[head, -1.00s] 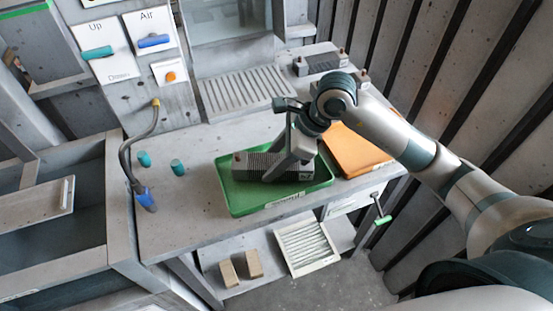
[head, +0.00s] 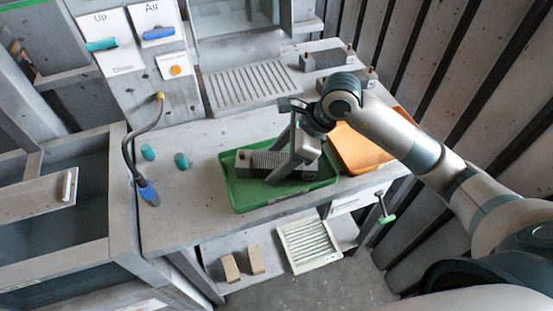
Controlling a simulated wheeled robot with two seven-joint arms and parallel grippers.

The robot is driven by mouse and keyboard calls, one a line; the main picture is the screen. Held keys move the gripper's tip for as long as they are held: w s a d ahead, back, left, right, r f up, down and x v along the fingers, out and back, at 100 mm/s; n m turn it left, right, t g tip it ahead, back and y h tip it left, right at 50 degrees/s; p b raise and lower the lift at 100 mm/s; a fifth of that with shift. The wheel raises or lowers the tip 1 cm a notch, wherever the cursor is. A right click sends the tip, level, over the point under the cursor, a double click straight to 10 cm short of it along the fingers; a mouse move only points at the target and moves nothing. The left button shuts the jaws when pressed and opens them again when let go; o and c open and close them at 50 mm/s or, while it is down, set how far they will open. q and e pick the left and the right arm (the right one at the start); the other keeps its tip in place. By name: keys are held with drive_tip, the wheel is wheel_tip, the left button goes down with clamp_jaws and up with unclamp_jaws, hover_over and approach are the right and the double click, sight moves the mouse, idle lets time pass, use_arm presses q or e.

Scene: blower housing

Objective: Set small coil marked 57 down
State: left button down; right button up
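A grey finned coil (head: 257,161) lies in the green tray (head: 243,206) on the bench, its long side running left to right. A small dark mark shows on its right end block, too small to read. My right gripper (head: 284,176) points down at the coil, its fingers by the coil's middle and right part. One finger passes in front of the coil; the far side is hidden, so I cannot tell whether the fingers grip it or stand apart from it. The coil appears to rest on the tray floor. My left gripper is out of view.
An orange tray (head: 357,152) stands just right of the green one, partly under my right arm. More finned coils (head: 327,59) stand at the back right. Two teal cylinders (head: 181,160) and a blue-ended hose (head: 148,192) are at the left. The bench between hose and green tray is mostly clear.

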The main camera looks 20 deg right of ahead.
sight(278, 159)
drive_tip(key=shift+r, duration=0.1)
drive_tip(key=v, duration=0.3)
drive_tip(key=shift+d+b, duration=0.1)
drive_tip(key=shift+b, duration=0.2)
drive_tip(key=b+v, duration=0.1)
drive_tip(key=v, duration=0.7)
drive_tip(key=shift+d+r, duration=0.15)
drive_tip(key=shift+r, duration=0.25)
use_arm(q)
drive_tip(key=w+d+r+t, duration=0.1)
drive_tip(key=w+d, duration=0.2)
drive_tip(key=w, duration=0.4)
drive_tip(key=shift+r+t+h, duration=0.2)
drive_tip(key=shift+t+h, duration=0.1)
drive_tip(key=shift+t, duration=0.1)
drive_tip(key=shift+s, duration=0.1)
use_arm(e)
drive_tip(key=shift+s, duration=0.1)
